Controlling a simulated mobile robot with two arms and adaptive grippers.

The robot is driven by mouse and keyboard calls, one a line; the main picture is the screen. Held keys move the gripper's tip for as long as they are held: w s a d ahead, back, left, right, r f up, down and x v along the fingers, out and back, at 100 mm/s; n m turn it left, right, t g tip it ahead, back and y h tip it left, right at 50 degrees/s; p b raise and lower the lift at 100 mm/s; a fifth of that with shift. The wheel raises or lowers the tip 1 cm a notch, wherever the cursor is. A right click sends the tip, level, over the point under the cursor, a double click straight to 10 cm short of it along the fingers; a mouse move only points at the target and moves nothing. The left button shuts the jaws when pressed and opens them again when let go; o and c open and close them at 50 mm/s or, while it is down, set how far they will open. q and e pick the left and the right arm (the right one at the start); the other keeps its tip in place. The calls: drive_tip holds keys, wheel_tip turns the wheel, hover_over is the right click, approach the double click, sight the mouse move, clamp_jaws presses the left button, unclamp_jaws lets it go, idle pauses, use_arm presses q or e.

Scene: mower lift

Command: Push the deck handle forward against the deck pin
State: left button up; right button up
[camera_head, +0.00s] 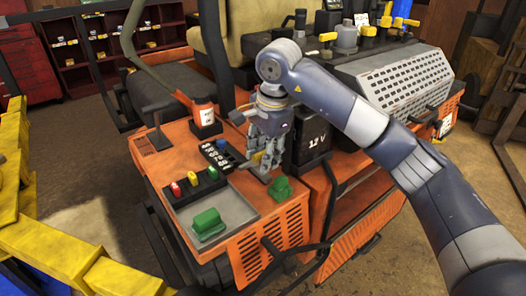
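The orange mower body (165,165) fills the middle of the view, with a control panel on top. My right gripper (265,160) comes in from the right and points down at the panel, beside the black 12 V box. A small yellow piece (257,156) shows at its fingertips; I cannot tell whether it is the deck handle or whether the fingers touch it. The fingers are small and partly overlap, so their opening is unclear. The deck pin cannot be made out. My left gripper is not in view.
Another green block (280,188) lies near my gripper. The black 12 V box (312,140) is close on the right. A yellow frame (45,235) crosses the lower left.

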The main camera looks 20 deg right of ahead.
drive_tip(key=shift+w+f, duration=0.1)
drive_tip(key=shift+f, duration=0.05)
drive_tip(key=shift+c, duration=1.4)
clamp_jaws()
drive_tip(key=shift+w+a+r, duration=0.25)
drive_tip(key=shift+w+a, duration=0.1)
drive_tip(key=shift+w, duration=0.15)
drive_tip(key=w, duration=0.2)
drive_tip(key=w+a+p, duration=0.1)
drive_tip(key=w, duration=0.1)
drive_tip(key=w+a+p, duration=0.1)
drive_tip(key=shift+w, duration=0.4)
drive_tip(key=shift+w+a+f, duration=0.1)
drive_tip(key=shift+w+a, duration=0.05)
drive_tip(key=shift+w, duration=0.35)
drive_tip(key=shift+w+a, duration=0.15)
drive_tip(key=shift+w, duration=0.3)
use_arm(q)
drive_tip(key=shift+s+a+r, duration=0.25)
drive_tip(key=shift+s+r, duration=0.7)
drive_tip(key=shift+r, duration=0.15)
use_arm(e)
drive_tip(key=shift+o, duration=1.4)
unclamp_jaws()
